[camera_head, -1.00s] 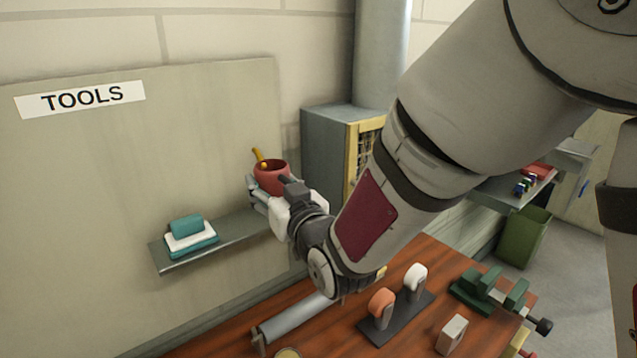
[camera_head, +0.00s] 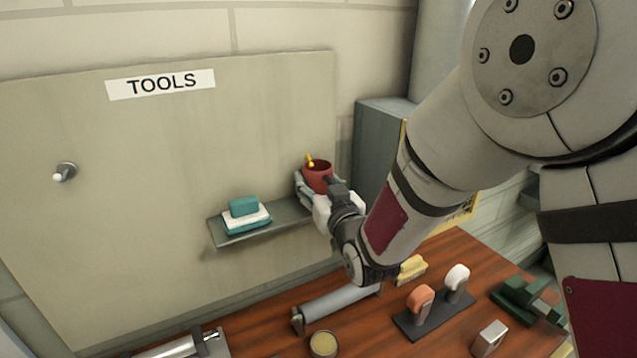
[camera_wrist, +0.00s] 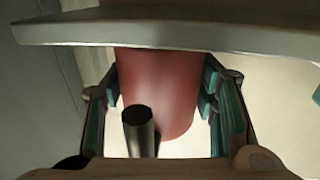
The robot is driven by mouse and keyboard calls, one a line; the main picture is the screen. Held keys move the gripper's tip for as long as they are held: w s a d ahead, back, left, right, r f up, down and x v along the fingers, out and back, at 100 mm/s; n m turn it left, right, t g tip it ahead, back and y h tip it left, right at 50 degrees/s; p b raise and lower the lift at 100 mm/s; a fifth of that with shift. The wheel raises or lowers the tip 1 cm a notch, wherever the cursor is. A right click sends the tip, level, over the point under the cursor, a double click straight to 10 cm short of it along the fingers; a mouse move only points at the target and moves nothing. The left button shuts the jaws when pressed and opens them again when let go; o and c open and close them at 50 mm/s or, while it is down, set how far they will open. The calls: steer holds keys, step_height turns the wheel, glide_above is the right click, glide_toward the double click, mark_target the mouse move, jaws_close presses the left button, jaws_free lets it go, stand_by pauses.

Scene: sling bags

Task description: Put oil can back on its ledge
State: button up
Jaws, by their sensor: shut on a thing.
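The oil can (camera_head: 318,177) is a red, rounded pot with a yellow piece at its top. My gripper (camera_head: 316,188) is shut on it, with fingers on both sides. The can is upright at the right end of the grey wall ledge (camera_head: 240,237); my gripper hides its base, so I cannot tell whether it touches the ledge. In the wrist view the red can (camera_wrist: 180,85) is between the fingers, with a dark tube pointing towards the camera. A pale grey bar crosses the top of that view and covers one end of the can.
A teal and white stack (camera_head: 246,214) stands on the ledge left of the can. A TOOLS sign (camera_head: 160,84) and a peg (camera_head: 64,172) are on the board. Below is a wooden bench (camera_head: 270,335) with a grey roller, orange and white handles and a green vise. A cabinet (camera_head: 378,135) stands right.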

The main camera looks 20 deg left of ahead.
steer(key=shift+f, duration=0.15)
steer(key=o, duration=1.4)
steer(key=shift+r, duration=0.25)
steer(key=b+v, duration=0.1)
steer(key=v, duration=1.1)
steer(key=shift+d, duration=0.1)
